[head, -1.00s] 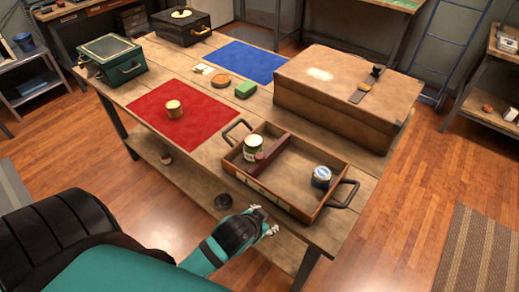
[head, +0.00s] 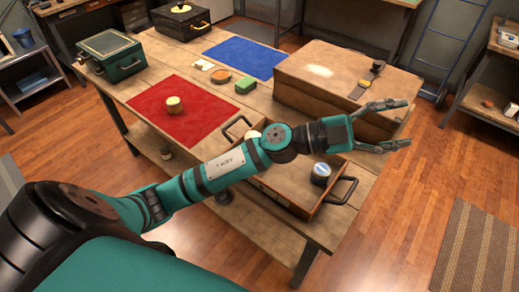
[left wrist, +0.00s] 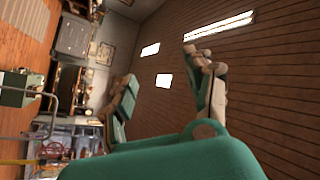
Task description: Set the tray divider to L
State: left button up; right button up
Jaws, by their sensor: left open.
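The wooden tray (head: 300,207) with dark handles sits at the near right part of the table. My left arm crosses above it in the head view and covers much of its inside. The tray divider is hidden behind the arm, so its position cannot be told. A blue-grey tin (head: 320,175) stands in the right part of the tray. My left gripper (head: 403,123) is open and empty, its fingers apart, pointing right past the tray in front of the large brown case. The left wrist view shows no tray. My right gripper is out of view.
The large brown case (head: 320,84) stands behind the tray. A red mat (head: 200,117) bears a small tin (head: 175,105). Open floor is right of the table.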

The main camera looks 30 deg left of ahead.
pick_arm(q)
jog(key=w+a+f+m+g+y, duration=0.1)
jog(key=a+f+m+g+y, duration=0.4)
jog(key=a+f+g+y, duration=0.45)
jog(key=a+f+n+g+y, duration=0.2)
jog(key=a+n+y, duration=0.55)
jog(key=a, duration=1.35)
jog(key=f+p, duration=0.1)
jog(key=f, duration=0.4)
jog(key=f+m+y+p, duration=0.1)
jog(key=f, duration=0.5)
jog(key=f+m+p, duration=0.1)
jog(key=f, duration=0.4)
jog(key=shift+w+d+f+y+p, duration=0.2)
jog(key=shift+f+y+p, duration=0.1)
jog(key=shift+y+p, duration=0.1)
jog(key=shift+c, duration=0.4)
grip_shut()
